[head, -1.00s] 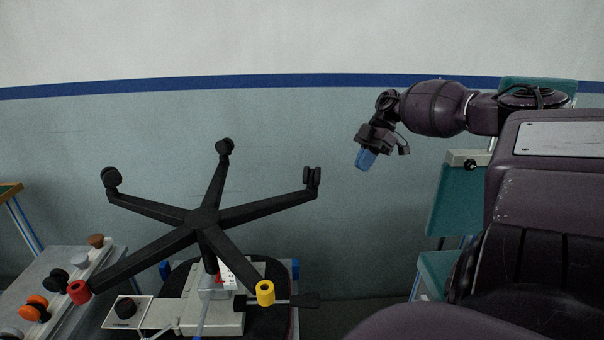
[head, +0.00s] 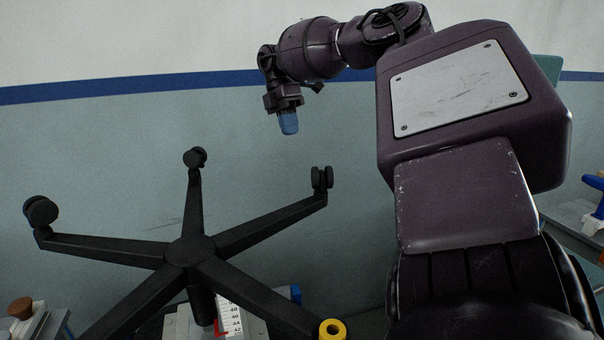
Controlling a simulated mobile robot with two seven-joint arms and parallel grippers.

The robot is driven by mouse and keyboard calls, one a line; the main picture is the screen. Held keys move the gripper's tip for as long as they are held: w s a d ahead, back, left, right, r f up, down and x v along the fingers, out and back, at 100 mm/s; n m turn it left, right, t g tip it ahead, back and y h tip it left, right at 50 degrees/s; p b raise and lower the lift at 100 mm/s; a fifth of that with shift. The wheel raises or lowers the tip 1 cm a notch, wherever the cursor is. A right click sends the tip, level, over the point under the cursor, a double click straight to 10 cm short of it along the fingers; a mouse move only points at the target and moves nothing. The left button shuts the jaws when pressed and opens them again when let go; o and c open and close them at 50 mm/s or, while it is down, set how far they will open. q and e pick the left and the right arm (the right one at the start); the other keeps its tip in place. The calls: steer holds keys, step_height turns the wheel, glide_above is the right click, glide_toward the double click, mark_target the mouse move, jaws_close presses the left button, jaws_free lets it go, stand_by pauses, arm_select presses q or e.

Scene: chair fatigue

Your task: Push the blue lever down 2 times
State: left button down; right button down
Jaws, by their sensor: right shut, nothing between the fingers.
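My right gripper (head: 289,124), with blue fingertips, is shut and empty. It points down in the air above and to the right of the upturned black chair base, touching nothing. A blue handle-like part (head: 597,198), cut off by the right edge of the head view, sits over a grey bench; I cannot tell for sure that it is the blue lever. Another small blue part (head: 296,293) shows behind the chair base, low in the picture. My left gripper is not in view.
The five-legged chair base (head: 190,251) with casters fills the lower left. A yellow ring (head: 332,330) is at its front right leg, and a white scale (head: 231,316) stands below its hub. A brown knob (head: 20,307) is at the lower left. The grey bench (head: 568,222) is at the right.

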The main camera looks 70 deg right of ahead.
steer(key=s+a+f+p, duration=0.1)
steer(key=s+f, duration=0.1)
steer(key=f, duration=0.1)
steer(key=s+a+f+p, duration=0.1)
steer(key=s+f, duration=0.1)
steer(key=f, duration=0.1)
steer(key=s+a+f+p, duration=0.2)
steer(key=f, duration=0.1)
steer(key=shift+s+a+f, duration=0.1)
steer(key=shift+f, duration=0.2)
stand_by(0.4)
